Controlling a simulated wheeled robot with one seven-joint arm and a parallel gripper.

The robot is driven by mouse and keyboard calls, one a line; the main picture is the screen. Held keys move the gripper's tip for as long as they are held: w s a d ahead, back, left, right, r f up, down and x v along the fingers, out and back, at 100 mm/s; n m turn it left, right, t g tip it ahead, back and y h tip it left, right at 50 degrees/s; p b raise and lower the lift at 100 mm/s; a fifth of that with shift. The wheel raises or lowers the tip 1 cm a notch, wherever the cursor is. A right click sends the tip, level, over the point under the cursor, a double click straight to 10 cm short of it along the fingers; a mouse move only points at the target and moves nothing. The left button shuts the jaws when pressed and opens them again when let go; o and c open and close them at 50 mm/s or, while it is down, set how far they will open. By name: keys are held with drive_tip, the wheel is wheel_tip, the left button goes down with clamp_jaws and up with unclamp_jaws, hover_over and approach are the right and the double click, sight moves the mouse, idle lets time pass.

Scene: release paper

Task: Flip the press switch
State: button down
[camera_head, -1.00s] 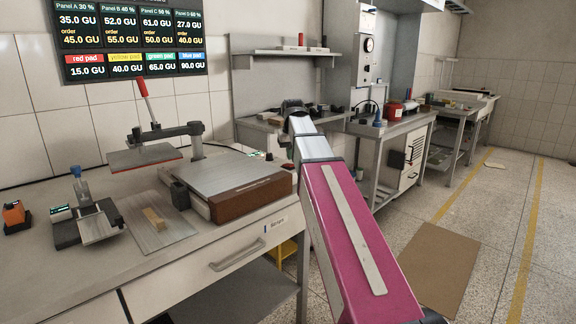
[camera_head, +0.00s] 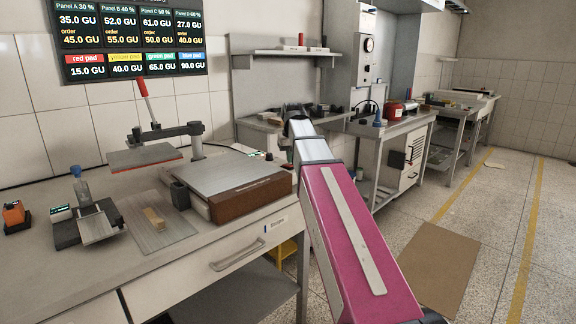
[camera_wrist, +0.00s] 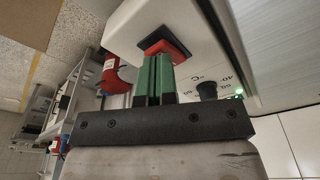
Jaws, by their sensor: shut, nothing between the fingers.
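The press (camera_head: 235,176) stands on the bench in the head view, with a flat plate on a brown base. In the wrist view, a red switch (camera_wrist: 166,44) in a black frame sits on the side of a white housing (camera_wrist: 125,32). My gripper (camera_wrist: 157,58) has green fingers, shut together with nothing between them. The fingertips are right at the switch and overlap its lower edge in the picture. I cannot tell whether they touch it or which way it is tipped. My gripper is hidden behind my arm in the head view.
A black knob (camera_wrist: 206,90) with a temperature scale and a small green light are right of the fingers. Floor on the right is open.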

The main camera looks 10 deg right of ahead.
drive_tip(key=shift+f, duration=0.55)
idle(0.4)
drive_tip(key=shift+r, duration=3.55)
